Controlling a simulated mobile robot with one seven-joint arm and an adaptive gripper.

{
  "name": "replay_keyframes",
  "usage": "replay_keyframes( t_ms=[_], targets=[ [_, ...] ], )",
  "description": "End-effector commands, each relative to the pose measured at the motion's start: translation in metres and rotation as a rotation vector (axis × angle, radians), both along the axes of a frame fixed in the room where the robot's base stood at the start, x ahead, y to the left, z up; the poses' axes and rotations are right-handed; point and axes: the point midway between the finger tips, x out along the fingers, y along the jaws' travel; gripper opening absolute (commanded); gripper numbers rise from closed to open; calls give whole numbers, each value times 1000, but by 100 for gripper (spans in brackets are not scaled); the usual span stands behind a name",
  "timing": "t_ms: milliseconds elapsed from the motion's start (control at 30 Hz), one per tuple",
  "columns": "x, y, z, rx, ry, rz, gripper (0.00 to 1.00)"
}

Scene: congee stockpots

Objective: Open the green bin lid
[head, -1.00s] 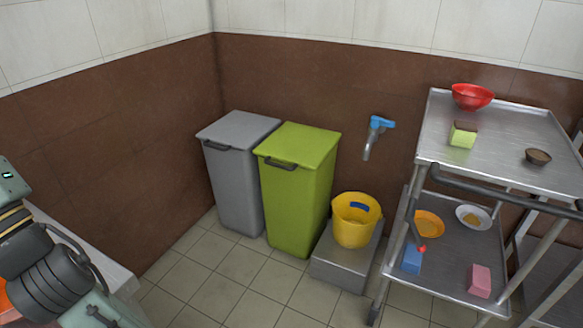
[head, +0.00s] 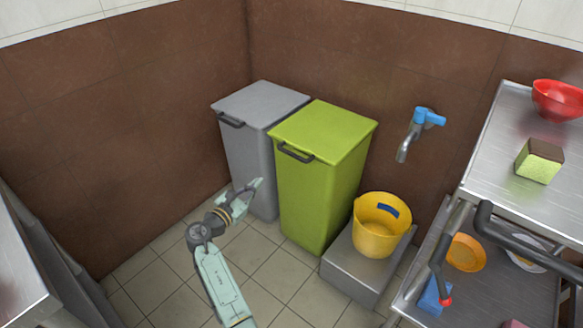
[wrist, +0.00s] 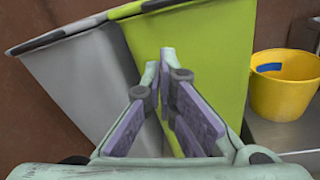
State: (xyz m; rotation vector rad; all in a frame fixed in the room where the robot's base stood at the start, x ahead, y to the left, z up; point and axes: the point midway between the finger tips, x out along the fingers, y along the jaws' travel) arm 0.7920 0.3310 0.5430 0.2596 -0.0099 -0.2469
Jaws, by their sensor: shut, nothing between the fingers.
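The green bin (head: 318,195) stands upright on the floor with its lid (head: 325,130) shut. A dark handle (head: 296,153) sits on the front edge of the lid. My gripper (head: 256,184) is left of the green bin and below the level of its lid, in front of the grey bin. In the wrist view my gripper (wrist: 162,62) has its fingers together and empty, pointing toward the boundary between the two bins. The green bin's front wall (wrist: 215,65) and its handle (wrist: 158,5) also show there, near the top.
A grey bin (head: 250,160) with its lid shut stands just left of the green one. A yellow bucket (head: 378,235) sits on a low metal step (head: 350,268) to the right. A metal trolley (head: 490,160) stands further right. Tiled floor lies open in front.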

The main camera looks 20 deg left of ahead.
Motion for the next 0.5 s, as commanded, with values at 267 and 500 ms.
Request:
replay_keyframes(
  t_ms=[267, 500],
  targets=[
    [1, -36, -32, -275, 20, -110, 0],
    [42, -50, -33, -267, 19, -109, 0]
  ],
)
